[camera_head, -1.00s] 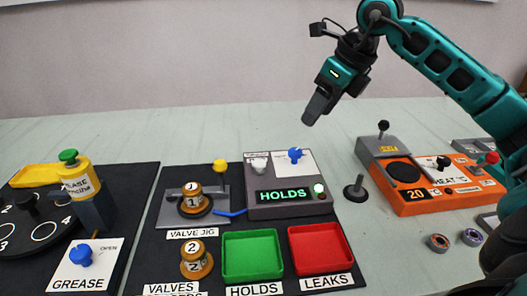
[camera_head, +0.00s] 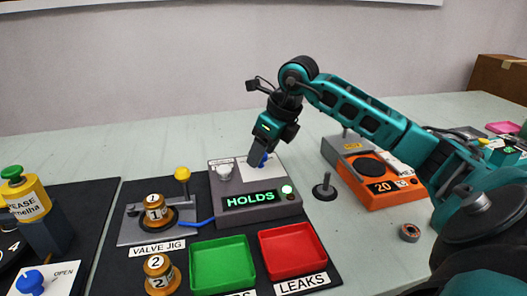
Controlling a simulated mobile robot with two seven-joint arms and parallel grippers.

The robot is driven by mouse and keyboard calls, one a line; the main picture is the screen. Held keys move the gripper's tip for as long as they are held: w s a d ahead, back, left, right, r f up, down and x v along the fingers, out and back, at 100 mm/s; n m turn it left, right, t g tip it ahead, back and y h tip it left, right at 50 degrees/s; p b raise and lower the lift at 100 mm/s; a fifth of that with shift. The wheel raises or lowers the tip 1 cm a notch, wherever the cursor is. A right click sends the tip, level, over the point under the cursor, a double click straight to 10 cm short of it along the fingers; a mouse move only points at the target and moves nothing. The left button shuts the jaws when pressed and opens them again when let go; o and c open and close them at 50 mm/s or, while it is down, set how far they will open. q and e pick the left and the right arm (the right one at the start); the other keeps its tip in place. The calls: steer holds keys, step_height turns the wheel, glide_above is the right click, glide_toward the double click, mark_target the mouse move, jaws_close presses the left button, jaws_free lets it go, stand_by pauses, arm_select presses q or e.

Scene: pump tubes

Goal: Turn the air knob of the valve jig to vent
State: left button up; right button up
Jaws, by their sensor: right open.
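The valve jig (camera_head: 132,228) is a grey plate with a yellow-topped lever (camera_head: 183,176). A numbered brass valve (camera_head: 156,211) stands on it. A blue tube joins it to a grey box (camera_head: 225,201) with a green "HOLDS" display. My left gripper is not in view.
A green tray (camera_head: 222,264) and a red tray (camera_head: 293,252) lie in front of the box. A second brass valve (camera_head: 160,275) stands left of them. A black post (camera_head: 324,188) and an orange heater (camera_head: 378,196) stand to the right.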

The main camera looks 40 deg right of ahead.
steer(key=c, duration=1)
